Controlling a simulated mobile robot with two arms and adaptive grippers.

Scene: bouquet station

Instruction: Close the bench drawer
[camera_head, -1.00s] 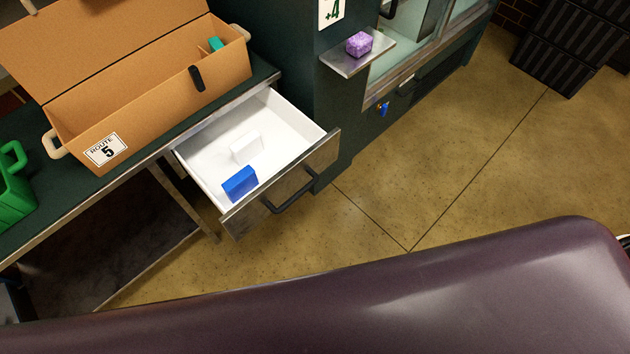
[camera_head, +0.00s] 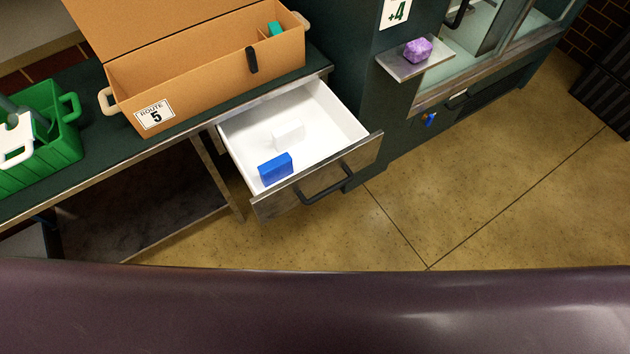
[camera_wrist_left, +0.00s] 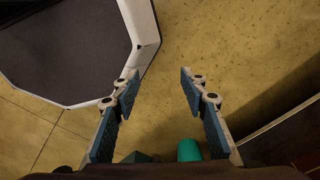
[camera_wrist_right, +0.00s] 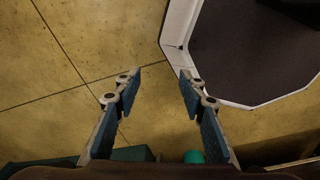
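The bench drawer (camera_head: 232,133) is pulled out under the bench in the head view. Its metal front (camera_head: 353,158) carries a dark bar handle (camera_head: 325,184). Inside lie a blue block (camera_head: 275,168) and a white block (camera_head: 288,135). My left gripper (camera_wrist_left: 160,82) is open and empty above the floor in the left wrist view. My right gripper (camera_wrist_right: 160,80) is open and empty above the floor in the right wrist view. Neither gripper shows in the head view, and the drawer does not show clearly in either wrist view.
On the bench (camera_head: 82,187) stand an open cardboard box (camera_head: 215,88) marked Route 5 and a green caddy (camera_head: 48,150). A small shelf (camera_head: 405,67) holding a purple block (camera_head: 418,49) juts from the cabinet right of the drawer. The floor (camera_head: 480,180) before the drawer is clear.

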